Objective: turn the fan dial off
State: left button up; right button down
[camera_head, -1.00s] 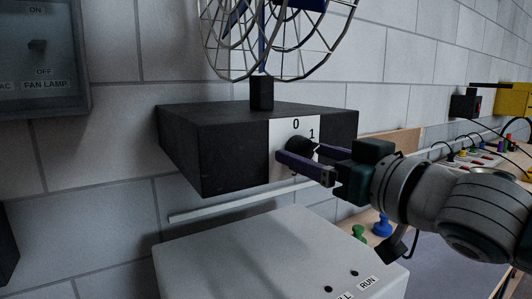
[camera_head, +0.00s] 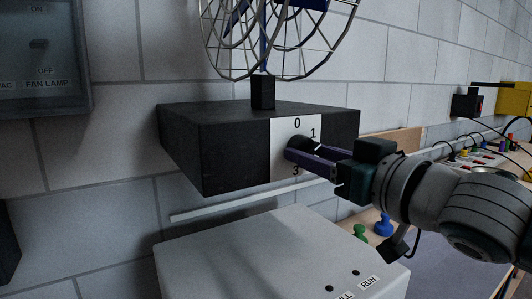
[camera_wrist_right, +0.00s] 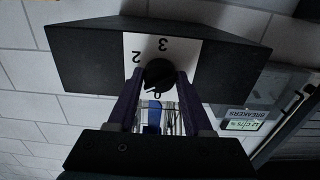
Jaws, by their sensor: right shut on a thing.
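The fan dial (camera_wrist_right: 158,75) is a round black knob on the white plate (camera_head: 283,130) of a black box (camera_head: 230,150). The plate shows 0, 1 and 3 in the head view; 2 and 3 show upside down in the wrist view. My right gripper (camera_head: 301,148) is shut on the dial, with a purple finger on each side of it in the right wrist view (camera_wrist_right: 157,90). The fingers mostly hide the dial in the head view. I cannot tell for sure which number it points to. My left gripper is not in view.
A wire-caged fan (camera_head: 280,35) stands on a post above the box. A grey switch panel (camera_head: 42,95) is on the wall at left. A white box (camera_head: 260,255) sits below. Blue and green pegs (camera_head: 383,225) stand close under my right arm.

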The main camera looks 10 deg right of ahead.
jog(key=n, duration=0.3)
jog(key=shift+r+p, duration=0.1)
jog(key=shift+p, duration=0.25)
jog(key=n, duration=0.3)
jog(key=shift+n, duration=0.3)
jog(key=n+p, duration=0.1)
jog(key=n, duration=0.3)
jog(key=shift+d, duration=0.1)
jog(key=shift+n, duration=0.6)
jog(key=shift+c, duration=1.6)
grip_release()
